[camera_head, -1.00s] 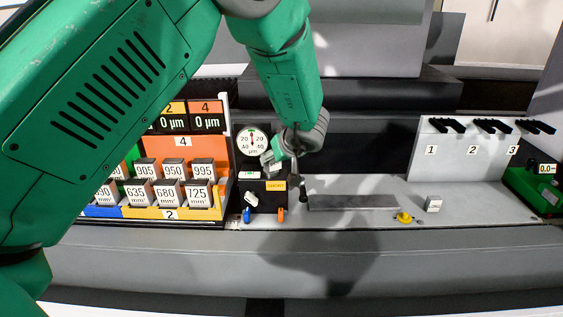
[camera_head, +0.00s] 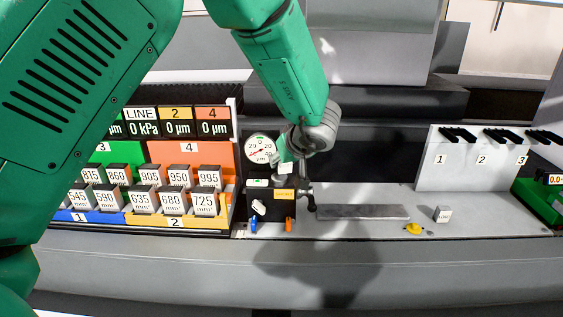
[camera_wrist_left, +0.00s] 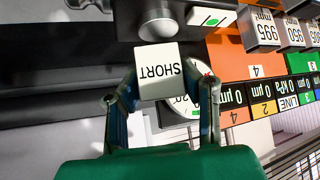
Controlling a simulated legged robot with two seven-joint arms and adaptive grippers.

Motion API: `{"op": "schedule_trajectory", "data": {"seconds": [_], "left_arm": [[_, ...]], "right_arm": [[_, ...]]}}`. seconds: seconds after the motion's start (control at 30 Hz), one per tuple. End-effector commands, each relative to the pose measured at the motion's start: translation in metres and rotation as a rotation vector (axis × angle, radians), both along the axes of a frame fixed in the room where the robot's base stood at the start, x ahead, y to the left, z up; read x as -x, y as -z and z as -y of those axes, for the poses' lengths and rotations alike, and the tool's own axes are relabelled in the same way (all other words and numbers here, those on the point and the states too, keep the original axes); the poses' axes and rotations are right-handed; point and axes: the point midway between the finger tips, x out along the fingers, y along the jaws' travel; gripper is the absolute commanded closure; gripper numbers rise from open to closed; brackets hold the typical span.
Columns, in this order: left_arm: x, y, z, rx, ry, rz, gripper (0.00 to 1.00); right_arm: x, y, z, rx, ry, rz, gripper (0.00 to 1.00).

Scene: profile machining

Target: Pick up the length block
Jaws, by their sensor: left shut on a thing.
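A small white block marked SHORT (camera_wrist_left: 158,72) is between the two fingers of my left gripper (camera_wrist_left: 168,88) in the left wrist view. The gripper is shut on it. In the head view my left gripper (camera_head: 288,160) is just right of the round dial gauge (camera_head: 261,149), above the black gauge stand (camera_head: 272,204). The held block (camera_head: 286,168) shows there only as a small pale patch. Another small white block (camera_head: 443,214) sits on the bench at the right; its marking is too small to read. My right gripper is not in view.
A rack of numbered blocks (camera_head: 204,203) stands left of the gauge. A flat grey bar (camera_head: 362,212) and a yellow knob (camera_head: 414,229) lie on the bench. A panel with black hooks marked 1 to 3 (camera_head: 470,175) and a green device (camera_head: 540,202) are at the right.

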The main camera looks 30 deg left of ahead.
Motion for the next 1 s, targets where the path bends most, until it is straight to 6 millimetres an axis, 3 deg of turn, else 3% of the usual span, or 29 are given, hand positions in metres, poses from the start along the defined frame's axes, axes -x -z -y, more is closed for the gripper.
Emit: {"op": "schedule_trajectory", "data": {"seconds": [0.3,0.47,0.73,1.0], "left_arm": [[0.049,-0.002,0.079,-0.003,0.003,0.006,1.00],[0.066,-0.003,0.107,-0.005,0.003,0.007,1.00],[0.079,-0.002,0.123,-0.002,-0.001,0.006,1.00],[0.072,-0.003,0.125,-0.001,0.028,0.008,1.00]], "right_arm": [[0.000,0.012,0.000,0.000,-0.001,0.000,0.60],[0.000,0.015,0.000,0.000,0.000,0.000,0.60],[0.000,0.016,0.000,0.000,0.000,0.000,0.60],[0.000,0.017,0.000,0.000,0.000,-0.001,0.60]]}}
